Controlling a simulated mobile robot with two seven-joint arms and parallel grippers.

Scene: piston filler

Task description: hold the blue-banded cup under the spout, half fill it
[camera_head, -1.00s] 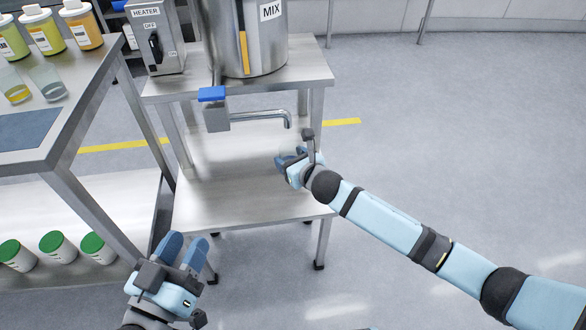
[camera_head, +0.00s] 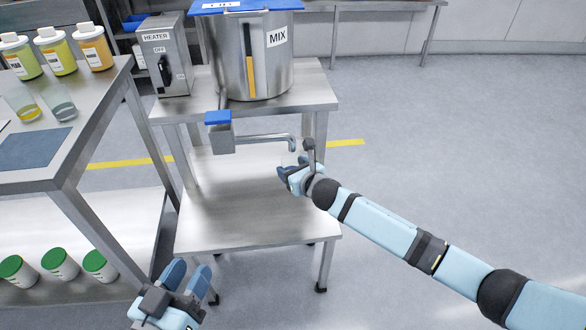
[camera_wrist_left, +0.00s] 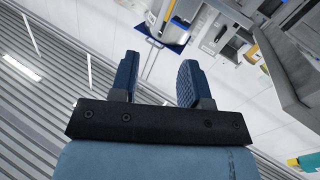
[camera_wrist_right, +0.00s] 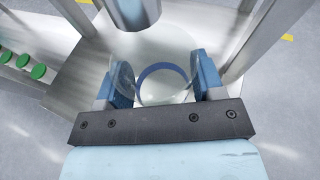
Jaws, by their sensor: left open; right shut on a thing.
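My right gripper (camera_head: 288,174) is shut on the blue-banded cup, just below the end of the spout (camera_head: 268,138). In the right wrist view the cup (camera_wrist_right: 163,72) is clear glass with a blue band, held between both fingers (camera_wrist_right: 163,82). The spout's end (camera_wrist_right: 136,10) shows at the top of that view, close to the cup's far side; I cannot tell if it is over the opening. No liquid is visible in the cup. A blue lever (camera_head: 218,117) tops the spout's valve. My left gripper (camera_head: 187,277) is open and empty, low at the left.
The steel MIX tank (camera_head: 245,60) has a yellow level strip and stands beside a HEATER box (camera_head: 163,58) on a steel stand (camera_head: 310,92). A left bench (camera_head: 98,90) holds capped bottles and two glasses. Green-capped jars (camera_head: 60,264) stand below. Floor at the right is clear.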

